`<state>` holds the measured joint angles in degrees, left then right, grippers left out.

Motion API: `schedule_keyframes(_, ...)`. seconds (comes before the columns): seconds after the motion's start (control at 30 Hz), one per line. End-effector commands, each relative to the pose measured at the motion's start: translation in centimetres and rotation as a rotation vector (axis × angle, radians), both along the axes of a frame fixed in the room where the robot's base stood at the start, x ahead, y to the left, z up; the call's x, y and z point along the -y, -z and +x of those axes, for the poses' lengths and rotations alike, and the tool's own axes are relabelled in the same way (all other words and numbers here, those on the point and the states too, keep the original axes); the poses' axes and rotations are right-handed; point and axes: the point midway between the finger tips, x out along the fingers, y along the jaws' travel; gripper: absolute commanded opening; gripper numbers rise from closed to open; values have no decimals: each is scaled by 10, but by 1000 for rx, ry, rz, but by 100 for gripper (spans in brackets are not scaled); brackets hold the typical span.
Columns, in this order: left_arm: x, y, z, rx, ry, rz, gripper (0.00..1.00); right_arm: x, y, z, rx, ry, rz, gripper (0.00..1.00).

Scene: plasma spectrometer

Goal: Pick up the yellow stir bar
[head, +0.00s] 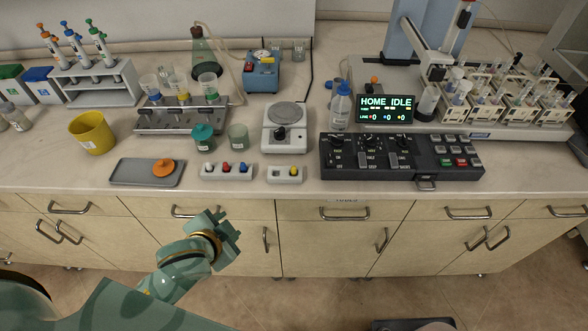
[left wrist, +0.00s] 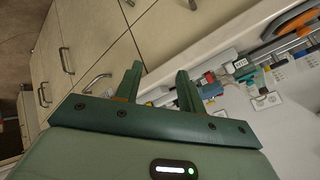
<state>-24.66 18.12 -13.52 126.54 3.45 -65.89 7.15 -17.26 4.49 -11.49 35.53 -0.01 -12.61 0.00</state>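The yellow stir bar (head: 294,171) sits in the right part of a small light-grey holder (head: 277,175) near the front edge of the bench. A wider grey holder (head: 213,173) to its left carries white, red and blue pieces. My left gripper (head: 228,222) is in front of the bench, below the counter edge, left of and lower than the yellow stir bar. Its two fingers are apart with nothing between them, and the left wrist view also shows this gap (left wrist: 157,88). I cannot make out the yellow stir bar surely in the left wrist view. My right gripper is not in view.
A grey tray (head: 122,174) with an orange piece lies left of the holders. A white hot plate (head: 283,140) stands behind, and a black control panel (head: 350,172) is to the right. Cabinet handles (head: 344,214) stick out below the counter.

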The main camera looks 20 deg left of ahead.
Motion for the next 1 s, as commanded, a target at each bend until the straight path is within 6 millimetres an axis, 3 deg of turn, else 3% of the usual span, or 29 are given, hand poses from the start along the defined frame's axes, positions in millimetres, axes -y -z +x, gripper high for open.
schedule_keyframes(0.03, 11, -25, 19, 87, 63, -51, 39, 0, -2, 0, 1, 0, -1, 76)
schedule_keyframes(0.1, 29, -44, 37, 168, 140, -160, 39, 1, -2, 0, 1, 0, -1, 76)
schedule_keyframes(0.23, 47, -59, 57, 227, 259, -379, 39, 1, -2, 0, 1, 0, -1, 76)
schedule_keyframes(0.5, 14, -73, 78, 185, 306, -696, 39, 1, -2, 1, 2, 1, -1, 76)
schedule_keyframes(0.67, 13, -71, 89, 180, 299, -740, 39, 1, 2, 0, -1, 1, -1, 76)
schedule_keyframes(1.0, 58, -40, 147, 182, 303, -737, 39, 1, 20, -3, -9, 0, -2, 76)
